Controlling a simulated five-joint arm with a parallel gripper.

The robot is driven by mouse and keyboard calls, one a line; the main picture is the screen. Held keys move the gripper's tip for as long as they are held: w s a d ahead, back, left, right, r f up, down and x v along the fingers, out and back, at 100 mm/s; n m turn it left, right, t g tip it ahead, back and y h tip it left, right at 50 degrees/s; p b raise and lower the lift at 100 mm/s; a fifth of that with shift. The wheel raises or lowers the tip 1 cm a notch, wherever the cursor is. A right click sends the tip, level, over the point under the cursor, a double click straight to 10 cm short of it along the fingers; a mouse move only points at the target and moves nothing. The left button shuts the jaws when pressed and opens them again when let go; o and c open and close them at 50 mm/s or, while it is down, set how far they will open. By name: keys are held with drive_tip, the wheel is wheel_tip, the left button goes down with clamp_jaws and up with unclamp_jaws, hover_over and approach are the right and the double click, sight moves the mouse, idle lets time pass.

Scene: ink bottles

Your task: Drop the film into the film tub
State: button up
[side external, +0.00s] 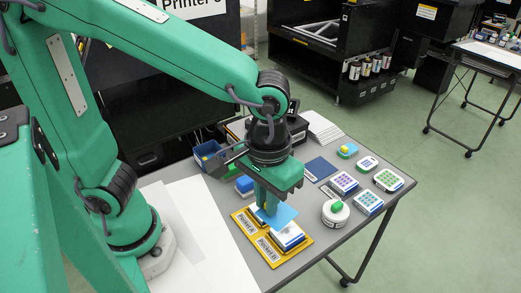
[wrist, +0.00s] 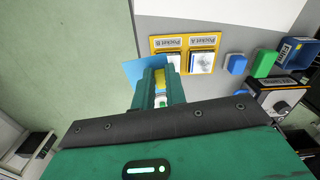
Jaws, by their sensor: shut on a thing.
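My gripper (side external: 268,207) is shut on a thin light-blue sheet, which I take to be the film (side external: 284,216). The film sticks out to one side of the fingers, above the yellow tray (side external: 253,238) with Pocket A and Pocket B. In the wrist view the film (wrist: 134,72) shows to the left of my gripper (wrist: 160,68).
Blocks sit in both pockets, the one in Pocket B (side external: 288,236) beneath the film. A small blue block (side external: 244,184) lies between tray and bin. A black box (side external: 297,128) stands at the back. A round white container (side external: 335,213) and several pads (side external: 343,182) stand right.

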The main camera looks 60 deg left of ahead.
drive_tip(key=w+a+f+n, duration=0.2)
drive_tip(key=a+n, duration=0.2)
drive_tip(key=a, duration=0.5)
drive_tip(key=w+a+f+n, duration=0.3)
drive_tip(key=a+n, duration=0.1)
drive_tip(key=a, duration=0.5)
drive_tip(key=w+a+f+n, duration=0.2)
drive_tip(key=a+n, duration=0.2)
drive_tip(key=a, duration=0.5)
drive_tip(key=shift+w+a+f+n, duration=0.25)
drive_tip(key=shift+a+n, duration=0.05)
drive_tip(key=s+a+n, duration=0.1)
drive_tip(key=a, duration=0.1)
drive_tip(key=s+a+f+n, duration=0.1)
drive_tip(key=a, duration=0.2)
drive_tip(key=s+a+f+n, duration=0.1)
drive_tip(key=a, duration=0.2)
drive_tip(key=shift+s+a+f+n, duration=0.1)
drive_tip(key=shift+s+a+n, duration=0.1)
drive_tip(key=shift+s+n, duration=0.1)
drive_tip(key=shift+f, duration=0.25)
drive_tip(key=shift+f, duration=1.75)
